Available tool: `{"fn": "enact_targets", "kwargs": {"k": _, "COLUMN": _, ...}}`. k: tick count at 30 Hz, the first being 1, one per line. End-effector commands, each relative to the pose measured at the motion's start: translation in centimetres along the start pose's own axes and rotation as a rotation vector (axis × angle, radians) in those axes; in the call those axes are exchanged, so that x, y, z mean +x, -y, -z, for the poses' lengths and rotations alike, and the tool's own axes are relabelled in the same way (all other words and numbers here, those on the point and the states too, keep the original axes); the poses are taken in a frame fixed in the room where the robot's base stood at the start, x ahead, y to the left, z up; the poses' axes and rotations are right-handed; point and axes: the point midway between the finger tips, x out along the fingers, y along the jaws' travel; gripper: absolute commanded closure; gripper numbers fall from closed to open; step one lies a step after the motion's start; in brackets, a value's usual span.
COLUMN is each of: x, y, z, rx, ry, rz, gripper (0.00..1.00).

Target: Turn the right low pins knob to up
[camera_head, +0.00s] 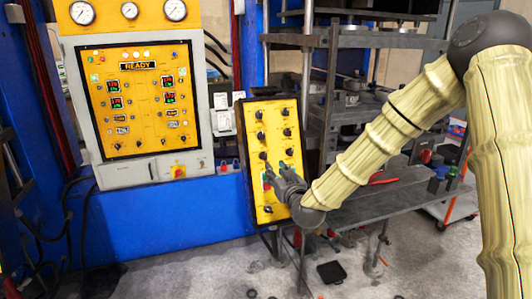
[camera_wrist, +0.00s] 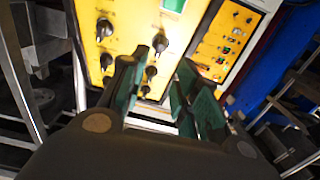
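The yellow control panel (camera_head: 274,131) carries two columns of black knobs. Its labels are too small to read, so I cannot tell which knob is the right low pins one. My gripper (camera_head: 275,170) is at the panel's lower half, just below a left knob (camera_head: 263,155) and a right knob (camera_head: 288,153). In the wrist view my gripper (camera_wrist: 164,62) is open, with its green-padded fingers apart and nothing held. My gripper hides part of the panel.
A larger yellow panel with a READY display (camera_head: 137,66) stands to the left on the blue press frame (camera_head: 190,215). A dark metal workbench (camera_head: 375,203) with shelves stands to the right, below and behind my arm. A small black object (camera_head: 330,272) lies on the floor.

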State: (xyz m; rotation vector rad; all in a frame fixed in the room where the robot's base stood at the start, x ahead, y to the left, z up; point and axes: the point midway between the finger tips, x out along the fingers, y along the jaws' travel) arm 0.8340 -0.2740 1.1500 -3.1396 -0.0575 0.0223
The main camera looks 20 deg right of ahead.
Motion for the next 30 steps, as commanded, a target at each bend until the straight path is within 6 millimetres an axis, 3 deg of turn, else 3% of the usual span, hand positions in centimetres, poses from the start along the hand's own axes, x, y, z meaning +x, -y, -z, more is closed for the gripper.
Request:
{"fn": "enact_targets", "kwargs": {"k": 7, "x": 1.7, "y": -0.2, "z": 1.1, "rx": -0.002, "ry": -0.016, "rz": -0.003, "gripper": 0.69}}
{"fn": "enact_targets", "kwargs": {"k": 24, "x": 9.6, "y": -0.2, "z": 1.1, "rx": -0.002, "ry": -0.016, "rz": -0.003, "gripper": 0.69}}
{"fn": "enact_targets", "kwargs": {"k": 30, "x": 10.8, "y": -0.2, "z": 1.0, "rx": -0.002, "ry": -0.014, "rz": -0.002, "gripper": 0.69}}
